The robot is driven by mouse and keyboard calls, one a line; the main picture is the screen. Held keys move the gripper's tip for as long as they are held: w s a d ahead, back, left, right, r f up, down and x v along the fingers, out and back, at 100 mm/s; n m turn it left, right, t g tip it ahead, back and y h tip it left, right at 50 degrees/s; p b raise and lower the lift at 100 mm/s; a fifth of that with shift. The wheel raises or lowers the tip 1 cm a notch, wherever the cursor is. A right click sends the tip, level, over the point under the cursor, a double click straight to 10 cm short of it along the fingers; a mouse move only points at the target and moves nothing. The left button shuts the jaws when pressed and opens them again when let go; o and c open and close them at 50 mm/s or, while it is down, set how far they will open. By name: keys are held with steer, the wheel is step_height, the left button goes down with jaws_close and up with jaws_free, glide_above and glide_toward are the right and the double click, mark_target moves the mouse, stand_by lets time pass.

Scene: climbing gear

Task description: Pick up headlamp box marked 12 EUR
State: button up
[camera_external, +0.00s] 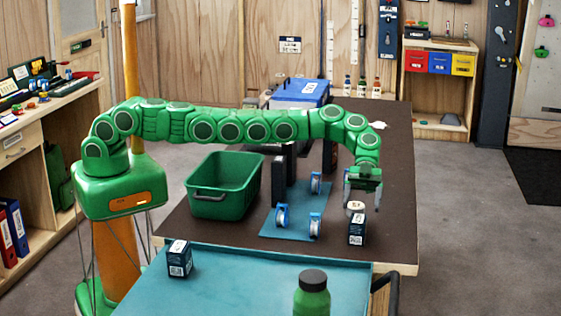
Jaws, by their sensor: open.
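Two small dark blue boxes with white labels are in view, and the price print is too small to read on either. One box (357,230) stands upright near the right front of the brown table (200,233), with a pale round part on top. The other box (179,259) stands on the teal surface at the front left. My gripper (363,200) is open and points down just above the right box. Whether the fingers reach down beside its top cannot be told. Nothing is seen held.
A green bin (224,186) stands left on the brown table. Blue-and-white rolls (314,224) lie on a blue mat (268,223) beside the right box. Dark upright blocks (279,181) stand behind. A green bottle (312,296) stands at the front on the teal surface (250,275).

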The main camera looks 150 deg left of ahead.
mark_target(359, 218)
steer(key=shift+x, duration=0.8)
steer(key=shift+w+d+f, duration=0.55)
steer(key=shift+d+f, duration=0.1)
steer(key=shift+f, duration=0.2)
steer(key=shift+x, duration=1.8)
steer(key=shift+s+f, duration=0.1)
steer(key=shift+f, duration=0.05)
steer(key=shift+c, duration=0.5)
steer(key=c, duration=1.1)
